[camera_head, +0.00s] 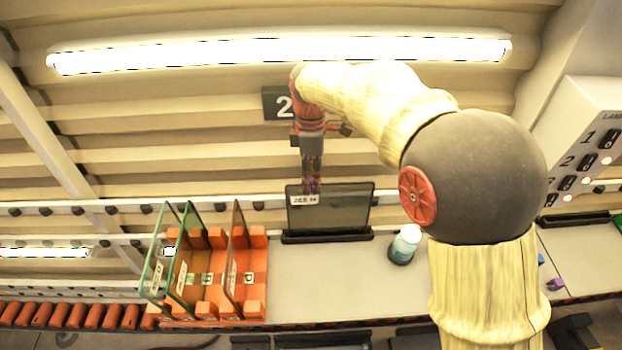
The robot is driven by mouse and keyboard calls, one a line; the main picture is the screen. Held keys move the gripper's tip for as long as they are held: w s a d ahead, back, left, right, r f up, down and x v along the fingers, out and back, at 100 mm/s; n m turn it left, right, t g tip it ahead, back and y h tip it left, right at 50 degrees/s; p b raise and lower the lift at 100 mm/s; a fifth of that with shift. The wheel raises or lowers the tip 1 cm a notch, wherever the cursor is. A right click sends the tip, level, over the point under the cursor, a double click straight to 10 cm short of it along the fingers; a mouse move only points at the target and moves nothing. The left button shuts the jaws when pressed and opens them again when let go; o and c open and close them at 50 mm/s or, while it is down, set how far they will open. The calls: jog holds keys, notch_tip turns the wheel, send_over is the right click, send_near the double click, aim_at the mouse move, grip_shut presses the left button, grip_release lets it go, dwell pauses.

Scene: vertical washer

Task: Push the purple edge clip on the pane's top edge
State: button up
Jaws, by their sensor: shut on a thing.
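A dark tinted pane (345,212) stands upright in a black holder on the bench, with a white label at its upper left corner. My gripper (312,186) points down at the left part of the pane's top edge. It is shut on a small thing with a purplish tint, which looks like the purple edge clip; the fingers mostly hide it. I cannot tell whether the clip touches the pane's edge. Another small purple piece (555,284) lies on the bench at the far right.
An orange rack (255,308) holding several labelled glass panes stands left of the pane. A white-capped jar (405,244) stands to the right. A switch panel (590,150) is at the upper right. The bench (330,290) in front is clear.

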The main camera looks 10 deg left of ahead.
jog(key=shift+f, duration=0.2)
jog(key=o, duration=0.8)
jog(key=r, duration=0.4)
jog(key=w+r, duration=0.1)
jog(key=r, duration=0.6)
jog(key=shift+w+a+r, duration=0.2)
jog(key=shift+w+r, duration=0.05)
jog(key=shift+r, duration=0.15)
